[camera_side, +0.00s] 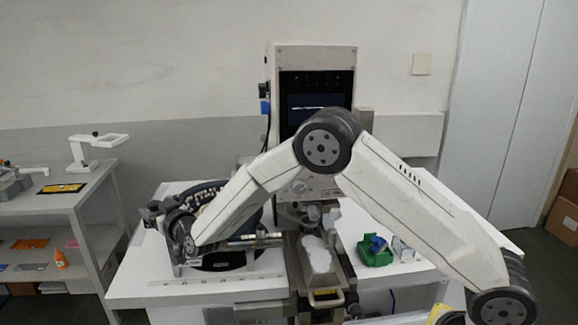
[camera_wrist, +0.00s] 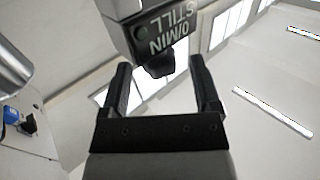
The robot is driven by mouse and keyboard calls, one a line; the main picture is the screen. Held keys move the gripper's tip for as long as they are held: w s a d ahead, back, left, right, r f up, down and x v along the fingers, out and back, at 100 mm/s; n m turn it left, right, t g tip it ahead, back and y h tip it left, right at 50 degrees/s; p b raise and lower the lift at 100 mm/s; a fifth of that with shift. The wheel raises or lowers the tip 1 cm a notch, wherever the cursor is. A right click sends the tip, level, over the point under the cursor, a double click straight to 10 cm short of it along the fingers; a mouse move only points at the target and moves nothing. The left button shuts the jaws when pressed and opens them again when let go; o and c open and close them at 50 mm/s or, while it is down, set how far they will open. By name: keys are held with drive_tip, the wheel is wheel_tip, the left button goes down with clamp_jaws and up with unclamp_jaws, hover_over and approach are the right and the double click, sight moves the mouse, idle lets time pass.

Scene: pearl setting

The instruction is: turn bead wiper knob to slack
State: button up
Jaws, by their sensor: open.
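In the wrist view, my gripper (camera_wrist: 160,75) is open, with one black finger on either side of a dark knob (camera_wrist: 158,65). The knob sits on a grey housing (camera_wrist: 125,12) whose upside-down label seems to read "0/MIN STILL". I see no "slack" marking and cannot tell if this is the bead wiper knob. The fingers look apart from the knob. In the side view, my wrist reaches the left part of the table, and the gripper (camera_side: 158,215) is small and dark beside a round black machine part (camera_side: 210,190). The knob cannot be made out there.
A tall white machine (camera_side: 312,60) with a dark panel stands at the back of the white table (camera_side: 140,285). A tray with white material (camera_side: 317,255) and a green holder (camera_side: 376,255) are to the right. A side shelf (camera_side: 60,195) stands at left.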

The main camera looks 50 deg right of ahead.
sight(148, 204)
drive_tip(key=shift+w+d, duration=0.2)
drive_tip(key=shift+w, duration=1.8)
clamp_jaws()
drive_tip(key=shift+a+n+y, duration=0.1)
drive_tip(key=shift+n+y, duration=0.6)
drive_tip(key=shift+y, duration=0.4)
drive_tip(key=shift+a+n+g+y, duration=0.15)
drive_tip(key=shift+n+g+y, duration=0.2)
drive_tip(key=shift+n+y, duration=0.9)
drive_tip(key=shift+a+n+g+y, duration=0.15)
drive_tip(key=shift+n+g+y, duration=0.4)
drive_tip(key=shift+y, duration=1.2)
drive_tip(key=shift+s+a+n+y, duration=0.1)
drive_tip(key=shift+n+y, duration=0.5)
